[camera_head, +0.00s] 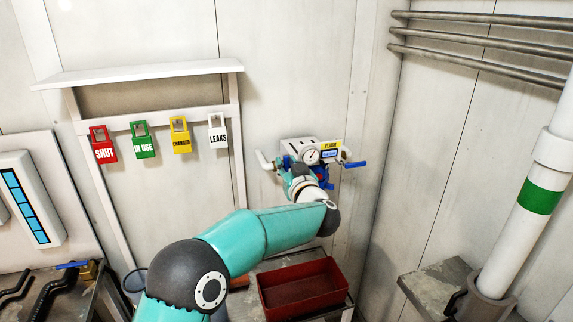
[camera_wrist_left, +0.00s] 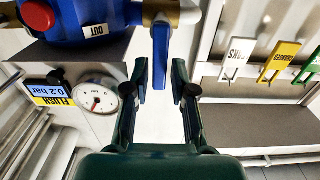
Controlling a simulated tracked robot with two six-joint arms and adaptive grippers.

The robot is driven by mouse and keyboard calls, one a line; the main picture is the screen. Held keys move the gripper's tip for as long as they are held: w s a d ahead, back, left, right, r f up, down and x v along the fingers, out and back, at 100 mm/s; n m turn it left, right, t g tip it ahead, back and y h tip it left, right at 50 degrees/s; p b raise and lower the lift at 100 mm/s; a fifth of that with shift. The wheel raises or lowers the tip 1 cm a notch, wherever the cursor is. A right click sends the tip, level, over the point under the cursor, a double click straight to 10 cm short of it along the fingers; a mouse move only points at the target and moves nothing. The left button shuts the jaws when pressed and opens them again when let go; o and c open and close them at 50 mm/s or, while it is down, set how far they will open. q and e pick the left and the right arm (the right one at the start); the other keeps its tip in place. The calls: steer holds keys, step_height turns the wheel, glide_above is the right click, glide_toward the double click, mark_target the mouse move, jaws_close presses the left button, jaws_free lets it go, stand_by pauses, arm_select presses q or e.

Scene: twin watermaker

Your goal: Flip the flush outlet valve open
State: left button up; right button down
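The flush unit (camera_head: 300,147) is on the back wall, with a round gauge (camera_head: 312,156) and a yellow label. In the left wrist view the gauge (camera_wrist_left: 97,95) and the flush label (camera_wrist_left: 52,93) show at the left. A blue housing (camera_wrist_left: 75,22) there carries an upside-down OUT label (camera_wrist_left: 95,31). A blue lever (camera_wrist_left: 160,52) extends from the brass valve (camera_wrist_left: 165,10) beside that label. My left gripper (camera_wrist_left: 160,82) is open, its fingertips on either side of the lever, with small gaps showing. In the head view my wrist hides this lever. My right gripper is not in view.
A second blue handle (camera_head: 355,164) is at the unit's right side. Hanging tags, including LEAKS (camera_head: 218,136), are on a rack to the left. A red bin (camera_head: 302,288) is below. Grey pipes (camera_head: 480,43) run along the right wall.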

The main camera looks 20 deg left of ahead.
arm_select(q)
jaws_close()
steer(key=shift+a, duration=0.2)
steer(key=shift+d, duration=0.15)
